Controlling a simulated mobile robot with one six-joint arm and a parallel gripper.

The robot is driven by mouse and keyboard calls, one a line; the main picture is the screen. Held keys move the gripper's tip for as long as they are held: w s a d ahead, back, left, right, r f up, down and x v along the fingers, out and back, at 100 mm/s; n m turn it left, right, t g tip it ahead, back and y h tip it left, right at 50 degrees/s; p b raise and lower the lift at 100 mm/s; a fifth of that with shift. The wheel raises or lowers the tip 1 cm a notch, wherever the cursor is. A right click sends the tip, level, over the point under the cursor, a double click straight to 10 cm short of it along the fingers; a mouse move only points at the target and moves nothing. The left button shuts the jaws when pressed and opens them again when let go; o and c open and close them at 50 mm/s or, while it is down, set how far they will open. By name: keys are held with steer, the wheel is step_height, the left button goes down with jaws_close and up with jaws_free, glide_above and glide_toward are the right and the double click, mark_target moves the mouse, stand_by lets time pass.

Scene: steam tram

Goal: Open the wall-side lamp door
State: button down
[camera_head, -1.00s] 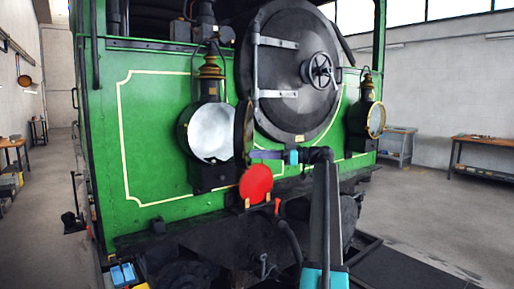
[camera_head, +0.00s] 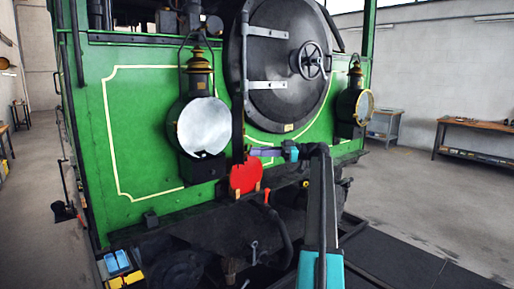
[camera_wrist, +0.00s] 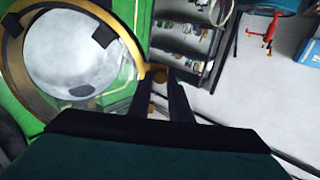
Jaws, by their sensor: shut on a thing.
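The left lamp (camera_head: 197,80) on the green tram front has a brass chimney and a black body, with its pale round inside (camera_head: 205,127) uncovered.
A red disc (camera_head: 245,176) stands just below my gripper, close to it. The round black boiler door (camera_head: 285,65) with its handwheel is behind. A second lamp (camera_head: 352,106) is at the right. Workbenches (camera_head: 475,125) line the right wall; the floor there is clear.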

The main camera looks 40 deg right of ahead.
steer(key=shift+s+a+f, duration=0.1)
steer(key=shift+a+f, duration=0.05)
steer(key=shift+f, duration=0.05)
steer(key=c, duration=1.6)
jaws_free()
steer(key=shift+c, duration=0.2)
steer(key=shift+r, duration=0.15)
